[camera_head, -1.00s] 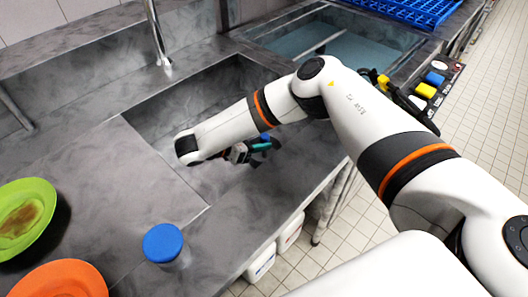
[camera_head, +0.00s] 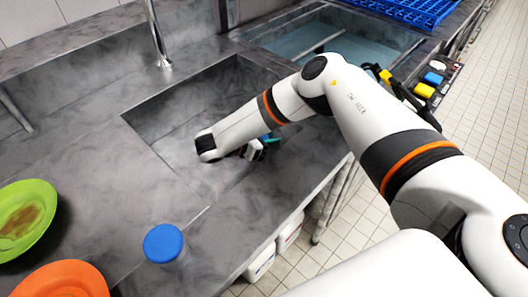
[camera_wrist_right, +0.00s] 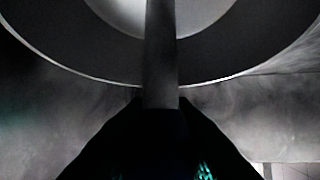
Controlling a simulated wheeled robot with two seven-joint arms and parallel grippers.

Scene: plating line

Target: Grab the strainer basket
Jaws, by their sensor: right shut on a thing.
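In the right wrist view the strainer basket (camera_wrist_right: 230,50) is a round, dark-banded shape with a pale rim line, filling the upper part. A dark upright bar (camera_wrist_right: 161,55), which looks like its handle, runs down to my right gripper (camera_wrist_right: 162,106). The dark fingers are shut on this bar. In the head view my right gripper (camera_head: 260,147) is low in the empty-looking sink basin, mostly behind my own forearm. The basket cannot be made out there. My left gripper is not in view.
The grey basin (camera_head: 175,110) has a tap (camera_head: 157,35) behind it. A water-filled basin (camera_head: 335,42) and blue rack (camera_head: 410,10) lie beyond. A blue-lidded container (camera_head: 163,243), a soiled green plate (camera_head: 25,218) and an orange plate (camera_head: 62,280) are on the left counter.

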